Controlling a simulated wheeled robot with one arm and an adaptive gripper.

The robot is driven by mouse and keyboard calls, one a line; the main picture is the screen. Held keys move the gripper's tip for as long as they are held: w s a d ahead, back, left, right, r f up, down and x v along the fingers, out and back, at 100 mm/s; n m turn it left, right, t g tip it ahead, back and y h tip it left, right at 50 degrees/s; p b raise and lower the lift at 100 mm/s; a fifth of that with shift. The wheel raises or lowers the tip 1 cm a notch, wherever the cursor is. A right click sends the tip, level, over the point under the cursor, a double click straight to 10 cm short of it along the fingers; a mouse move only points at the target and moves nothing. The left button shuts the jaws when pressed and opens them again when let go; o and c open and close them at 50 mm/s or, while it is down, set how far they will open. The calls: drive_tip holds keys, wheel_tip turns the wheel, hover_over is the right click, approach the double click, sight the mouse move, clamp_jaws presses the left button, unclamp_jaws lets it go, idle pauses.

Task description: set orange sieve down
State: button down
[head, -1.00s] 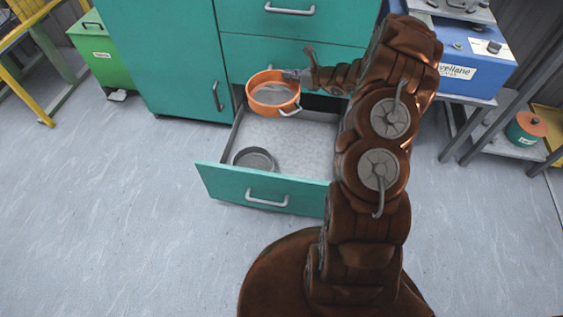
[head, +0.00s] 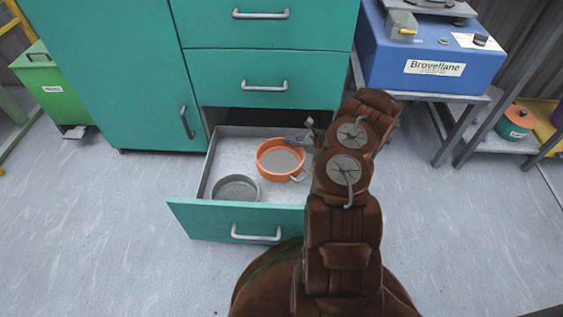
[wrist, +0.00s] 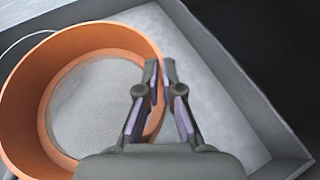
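The orange sieve (head: 261,166), a round ring with a grey mesh, is upright inside the open drawer (head: 188,217), right of the grey sieve. I cannot tell whether its underside touches the drawer floor. In the wrist view the orange sieve (wrist: 25,110) fills the left side. My gripper (wrist: 161,70) is closed on its right wall, one finger inside the ring and one outside. In the head view my gripper (head: 303,144) is at the sieve's right edge, and my arm hides the drawer's right part.
A grey round sieve (head: 236,188) lies in the drawer's front left. The teal cabinet (head: 262,66) rises behind the drawer. A blue machine (head: 415,67) stands on a bench at the right. Bare drawer floor shows behind the grey sieve.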

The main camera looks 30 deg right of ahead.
sight(292, 148)
drive_tip(key=f, duration=0.1)
drive_tip(key=f+b, duration=0.1)
drive_tip(key=f, duration=0.2)
drive_tip(key=shift+d+f, duration=0.25)
drive_tip(key=shift+d, duration=0.05)
drive_tip(key=shift+f+b, duration=0.8)
drive_tip(key=shift+f, duration=0.65)
drive_tip(key=shift+a+f, duration=0.1)
drive_tip(key=shift+f, duration=0.1)
drive_tip(key=c, duration=1.3)
unclamp_jaws()
